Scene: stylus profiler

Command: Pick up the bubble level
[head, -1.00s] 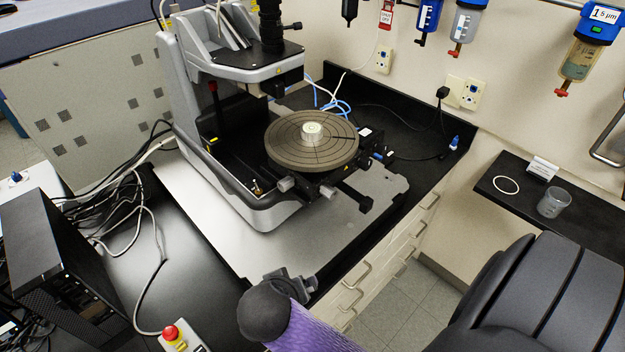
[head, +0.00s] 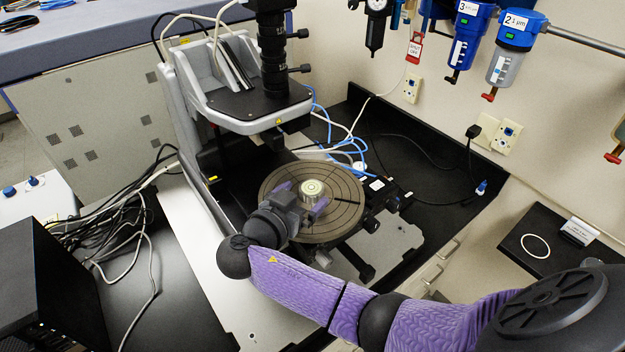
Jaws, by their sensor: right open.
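The bubble level (head: 312,188) is a small round silvery disc with a pale greenish top. It sits near the middle of the round brown stage (head: 345,222) of the profiler. My right gripper (head: 301,200) reaches in over the front left of the stage, its purple-tipped fingers spread to either side of the level. The gripper is open, and I cannot tell whether a finger touches the level. The gripper body hides the stage's front left part. My left gripper is not in view.
The profiler's head and column (head: 262,95) stand just behind the stage. Adjustment knobs (head: 362,268) stick out below its front edge. Loose cables (head: 130,215) lie to the left. A dark shelf with a white ring (head: 535,246) is at the right.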

